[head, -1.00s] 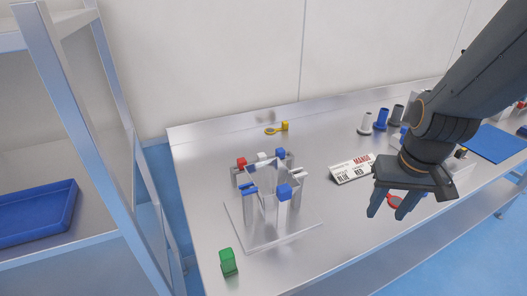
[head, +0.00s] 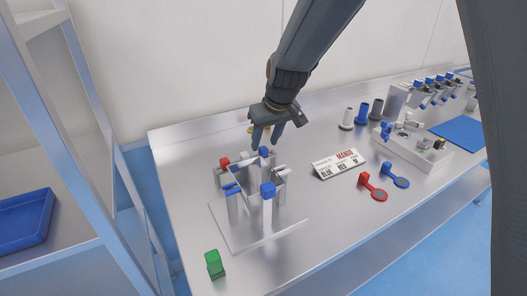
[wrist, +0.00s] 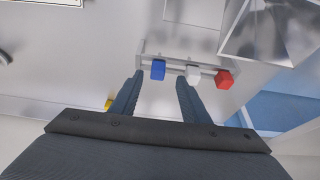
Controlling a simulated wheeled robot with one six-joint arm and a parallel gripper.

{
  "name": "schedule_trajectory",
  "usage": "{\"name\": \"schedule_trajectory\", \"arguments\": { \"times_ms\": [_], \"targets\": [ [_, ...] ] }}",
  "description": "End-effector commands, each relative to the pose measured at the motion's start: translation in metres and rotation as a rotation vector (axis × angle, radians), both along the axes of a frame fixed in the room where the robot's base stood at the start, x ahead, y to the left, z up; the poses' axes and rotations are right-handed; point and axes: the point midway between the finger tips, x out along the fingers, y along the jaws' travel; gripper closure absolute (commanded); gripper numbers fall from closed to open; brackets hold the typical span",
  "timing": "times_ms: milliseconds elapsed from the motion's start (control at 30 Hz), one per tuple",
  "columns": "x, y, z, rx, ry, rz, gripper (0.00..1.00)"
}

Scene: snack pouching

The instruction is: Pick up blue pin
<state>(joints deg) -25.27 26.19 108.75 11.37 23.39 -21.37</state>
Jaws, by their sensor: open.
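The blue pin (head: 264,152) is a small blue block at the back right of a clear-walled fixture (head: 225,235) on the steel table. In the wrist view the blue pin (wrist: 158,70) is at the left of a row on a grey bar, beside a white pin (wrist: 193,74) and a red pin (wrist: 224,79). My gripper (head: 265,138) is open and empty, just above and behind the blue pin in the head view.
Another blue block (head: 268,189) stands at the fixture's front. A green block (head: 214,263) is at the front left. A label sign (head: 338,164), a red scoop-like item (head: 373,187) and a blue one (head: 396,176) lie to the right. Cylinders (head: 361,113) stand behind.

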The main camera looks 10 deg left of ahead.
Motion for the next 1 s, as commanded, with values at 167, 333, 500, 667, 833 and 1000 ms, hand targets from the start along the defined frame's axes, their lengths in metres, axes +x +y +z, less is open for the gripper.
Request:
{"name": "schedule_trajectory", "arguments": {
  "times_ms": [167,333,500,667,833,1000],
  "targets": [
    [0.008,0.001,-0.020,-0.001,0.002,-0.001,0.58],
    [0.013,0.004,-0.032,0.000,0.000,-0.001,0.58],
    [0.014,0.005,-0.034,0.000,0.000,-0.001,0.58],
    [0.014,0.005,-0.034,0.000,0.000,-0.001,0.68],
    [0.013,0.005,-0.034,0.000,0.000,-0.001,0.97],
    [0.013,0.005,-0.034,0.000,0.000,-0.001,1.00]
  ]
}}
